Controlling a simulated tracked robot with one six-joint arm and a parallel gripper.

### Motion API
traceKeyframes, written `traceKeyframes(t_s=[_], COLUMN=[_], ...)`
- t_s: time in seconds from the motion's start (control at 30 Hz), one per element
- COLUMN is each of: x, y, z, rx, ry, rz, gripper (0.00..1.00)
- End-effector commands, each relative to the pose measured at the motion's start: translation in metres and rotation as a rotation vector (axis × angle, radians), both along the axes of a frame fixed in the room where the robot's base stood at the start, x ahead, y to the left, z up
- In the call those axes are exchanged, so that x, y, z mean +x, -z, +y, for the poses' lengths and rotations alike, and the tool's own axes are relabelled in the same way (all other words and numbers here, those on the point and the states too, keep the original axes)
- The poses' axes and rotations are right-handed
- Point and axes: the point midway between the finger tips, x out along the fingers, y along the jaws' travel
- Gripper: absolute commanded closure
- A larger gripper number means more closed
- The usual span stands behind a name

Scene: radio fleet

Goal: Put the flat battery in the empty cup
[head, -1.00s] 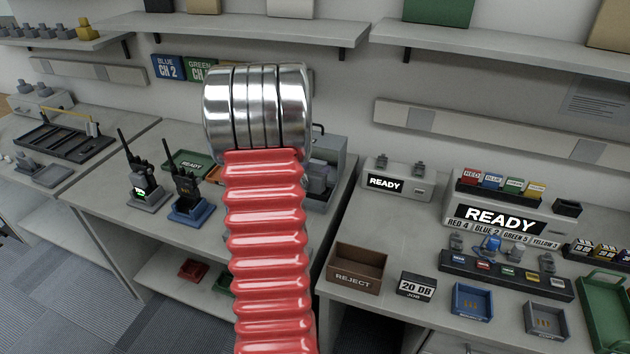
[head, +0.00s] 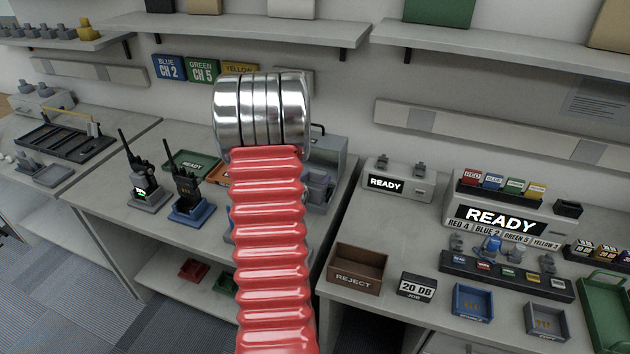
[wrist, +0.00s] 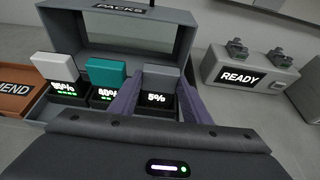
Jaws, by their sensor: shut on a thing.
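In the wrist view, a grey battery (wrist: 160,76) stands in the right-hand of three dark cups, above a display reading 5% (wrist: 156,99). My gripper (wrist: 158,92) has a purple finger on each side of this battery and is shut on it. A white battery (wrist: 56,67) over a display of about 85% and a teal battery (wrist: 106,71) over one of about 80% stand to its left. In the head view, my arm hides most of this spot. I cannot make out an empty cup among these three.
A grey box marked PACKS (wrist: 122,12) rises behind the batteries. A brown MEND tray (wrist: 15,97) is at the left and a READY unit (wrist: 246,74) at the right.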

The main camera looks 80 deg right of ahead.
Motion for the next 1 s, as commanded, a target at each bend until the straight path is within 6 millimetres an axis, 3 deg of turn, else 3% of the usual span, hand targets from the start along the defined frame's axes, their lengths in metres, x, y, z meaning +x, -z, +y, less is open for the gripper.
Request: traceKeyframes(t_s=[0.07,0.1,0.33,0.7,1.0], x=[0.0,0.0,0.0,0.0,0.003], y=[0.002,0.002,0.002,-0.001,-0.013], z=[0.0,0.0,0.0,0.0,0.028], rx=[0.0,0.0,0.0,0.0,0.0], ry=[0.0,0.0,0.001,0.0,-0.002], rz=[0.0,0.0,0.0,0.0,0.0], gripper=[0.82,0.55,0.39,0.38,0.38])
